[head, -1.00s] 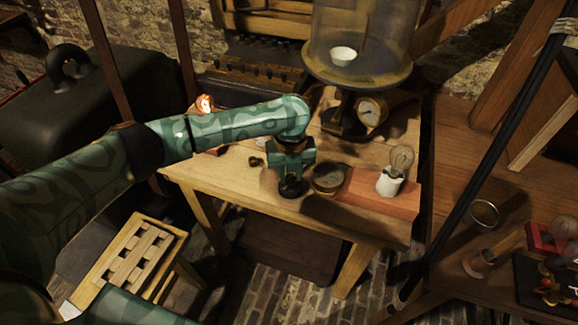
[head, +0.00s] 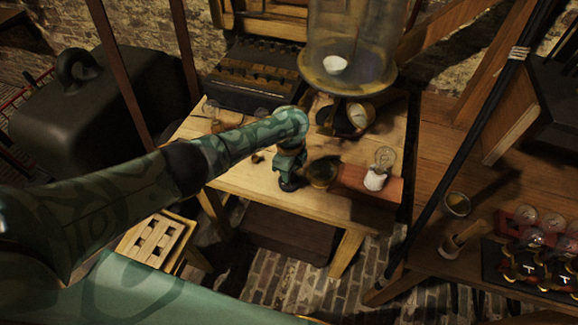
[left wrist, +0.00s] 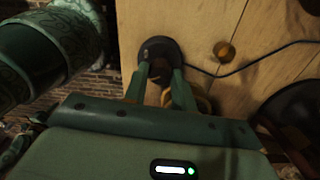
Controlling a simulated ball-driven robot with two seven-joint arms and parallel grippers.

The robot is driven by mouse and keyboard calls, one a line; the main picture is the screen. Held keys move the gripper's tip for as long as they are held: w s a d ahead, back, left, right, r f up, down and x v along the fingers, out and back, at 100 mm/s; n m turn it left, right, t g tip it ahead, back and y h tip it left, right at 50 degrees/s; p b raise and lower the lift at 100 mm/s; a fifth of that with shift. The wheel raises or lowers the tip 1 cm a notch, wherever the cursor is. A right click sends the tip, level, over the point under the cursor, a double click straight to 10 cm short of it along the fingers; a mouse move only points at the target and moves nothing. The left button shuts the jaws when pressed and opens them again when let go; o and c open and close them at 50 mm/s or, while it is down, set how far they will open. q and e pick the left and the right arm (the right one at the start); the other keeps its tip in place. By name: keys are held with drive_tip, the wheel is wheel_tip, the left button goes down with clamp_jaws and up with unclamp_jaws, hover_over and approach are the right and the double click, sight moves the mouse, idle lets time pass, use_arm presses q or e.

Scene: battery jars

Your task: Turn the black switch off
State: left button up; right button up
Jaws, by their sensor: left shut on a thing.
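The black switch has a round dark base (head: 289,185) near the front edge of the wooden table, mostly hidden under my left gripper (head: 289,178). In the left wrist view the round black base (left wrist: 160,46) shows between the two green fingers (left wrist: 160,78), which are shut on the switch's lever. The lever itself is dark and its position is hard to tell. A small glass bulb (head: 211,109) at the table's back left is unlit. My right gripper is out of view.
A brass round instrument (head: 323,173) stands just right of the gripper. Beyond it a bulb (head: 384,158) sits in a white holder on a reddish board. A glass bell jar (head: 350,40) stands behind.

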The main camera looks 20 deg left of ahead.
use_arm(q)
drive_tip(key=shift+n+p, duration=0.65)
drive_tip(key=shift+n, duration=1.25)
drive_tip(key=o, duration=1)
wheel_tip(320, 180, up, 16)
drive_tip(key=p, duration=1)
drive_tip(key=shift+r, duration=0.15)
